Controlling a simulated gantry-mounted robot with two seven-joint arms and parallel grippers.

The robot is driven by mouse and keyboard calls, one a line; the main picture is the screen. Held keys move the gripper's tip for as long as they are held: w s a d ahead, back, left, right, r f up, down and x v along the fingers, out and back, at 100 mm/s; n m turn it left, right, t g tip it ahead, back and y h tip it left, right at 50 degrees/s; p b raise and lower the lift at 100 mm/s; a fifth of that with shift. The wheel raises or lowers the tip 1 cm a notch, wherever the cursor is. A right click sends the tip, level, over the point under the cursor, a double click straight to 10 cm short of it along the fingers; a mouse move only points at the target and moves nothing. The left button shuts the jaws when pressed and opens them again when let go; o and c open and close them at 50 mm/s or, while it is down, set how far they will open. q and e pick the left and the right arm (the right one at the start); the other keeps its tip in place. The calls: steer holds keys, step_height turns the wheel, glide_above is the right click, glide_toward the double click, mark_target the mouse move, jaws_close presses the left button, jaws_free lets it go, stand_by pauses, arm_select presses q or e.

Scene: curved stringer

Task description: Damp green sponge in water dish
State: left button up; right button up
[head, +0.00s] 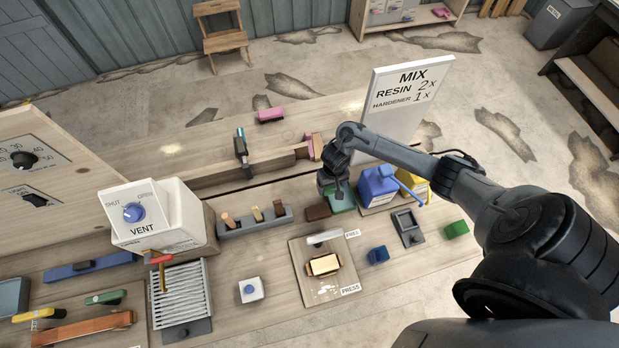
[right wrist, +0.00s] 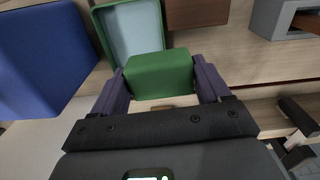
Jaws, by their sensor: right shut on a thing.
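My right gripper (right wrist: 160,88) is shut on a green sponge block (right wrist: 160,76), with one dark purple finger on each side of it. In the right wrist view the water dish (right wrist: 132,30), green-walled with a pale blue inside, lies just beyond the sponge. The sponge overlaps the dish's edge in that view; I cannot tell whether they touch. In the head view my right gripper (head: 331,184) is over the back of the bench, by the green shape of the dish (head: 344,202), and hides part of it. My left gripper is not in view.
A blue jug (head: 378,187) stands right of the dish and a brown block (head: 318,211) left of it. A grey rack (head: 255,222) with wooden-handled tools is further left. Another green block (head: 457,229) lies at the right. A press board (head: 322,285) is in front.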

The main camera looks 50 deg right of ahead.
steer(key=shift+m, duration=0.3)
steer(key=s+d+f, duration=0.2)
steer(key=s+d, duration=0.1)
steer(key=shift+f+b, duration=0.25)
steer(key=shift+b, duration=0.15)
step_height(320, 180, down, 5)
steer(key=b, duration=0.5)
steer(key=shift+s+r+b, duration=0.1)
steer(key=shift+r+b, duration=0.05)
steer(key=shift+b, duration=0.25)
steer(key=shift+s+d+f+b, duration=0.1)
steer(key=shift+s+f+b, duration=0.1)
steer(key=shift+f+b, duration=0.35)
steer(key=shift+w+f, duration=0.1)
steer(key=shift+w, duration=0.05)
stand_by(0.8)
